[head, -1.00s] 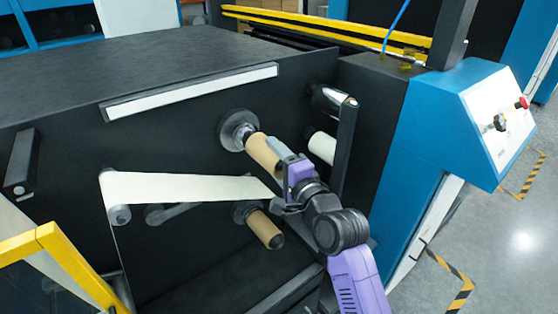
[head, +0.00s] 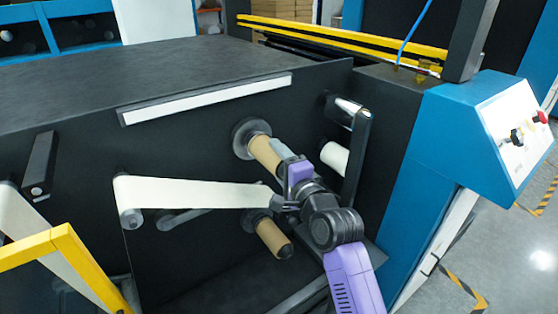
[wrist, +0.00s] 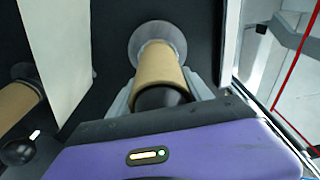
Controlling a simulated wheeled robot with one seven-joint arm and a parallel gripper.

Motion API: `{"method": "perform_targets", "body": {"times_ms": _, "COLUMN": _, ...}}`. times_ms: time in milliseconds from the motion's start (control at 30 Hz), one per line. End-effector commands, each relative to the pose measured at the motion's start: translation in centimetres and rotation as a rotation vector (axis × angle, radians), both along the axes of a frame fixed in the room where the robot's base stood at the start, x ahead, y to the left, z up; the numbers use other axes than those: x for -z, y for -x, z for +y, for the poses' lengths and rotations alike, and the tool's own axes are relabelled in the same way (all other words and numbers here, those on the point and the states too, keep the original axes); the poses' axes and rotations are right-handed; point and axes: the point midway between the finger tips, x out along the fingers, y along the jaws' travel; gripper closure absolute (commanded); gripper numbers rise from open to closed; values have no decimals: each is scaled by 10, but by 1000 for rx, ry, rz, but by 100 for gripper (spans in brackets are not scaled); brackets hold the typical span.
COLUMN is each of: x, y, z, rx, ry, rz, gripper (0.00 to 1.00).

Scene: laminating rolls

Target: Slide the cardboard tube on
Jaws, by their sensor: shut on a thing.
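A brown cardboard tube (head: 265,153) sits around the upper spindle, its far end close to the round grey flange (head: 245,135) on the black machine wall. In the wrist view the tube (wrist: 160,68) points at the flange (wrist: 157,38), and the dark spindle end (wrist: 162,97) shows at its near end. My gripper (head: 279,152) is shut on the tube near its outer end; its grey fingers lie along both sides in the wrist view. Whether the tube touches the flange is hard to tell.
A second brown tube (head: 272,238) sits on the lower spindle. A cream web (head: 195,192) runs from the left roller to behind my wrist. A white roller (head: 335,157) and dark bracket (head: 358,155) stand close on the right. A yellow guard frame (head: 65,245) is at lower left.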

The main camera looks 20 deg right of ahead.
Motion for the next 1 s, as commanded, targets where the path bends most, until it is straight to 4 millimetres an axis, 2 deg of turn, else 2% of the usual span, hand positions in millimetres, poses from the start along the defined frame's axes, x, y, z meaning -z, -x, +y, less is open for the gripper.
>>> {"method": "perform_targets", "body": {"times_ms": 367, "x": 0, "y": 0, "z": 0, "rx": 0, "ry": 0, "rz": -1, "gripper": 83}}
{"method": "perform_targets", "body": {"times_ms": 400, "x": 0, "y": 0, "z": 0, "rx": 0, "ry": 0, "rz": -1, "gripper": 36}}
{"method": "perform_targets", "body": {"times_ms": 500, "x": 0, "y": 0, "z": 0, "rx": 0, "ry": 0, "rz": -1, "gripper": 17}}
{"method": "perform_targets", "body": {"times_ms": 833, "x": 0, "y": 1, "z": 0, "rx": 0, "ry": 0, "rz": 0, "gripper": 17}}
{"method": "perform_targets", "body": {"times_ms": 1000, "x": 2, "y": 18, "z": -3, "rx": 0, "ry": 0, "rz": 0, "gripper": 17}}
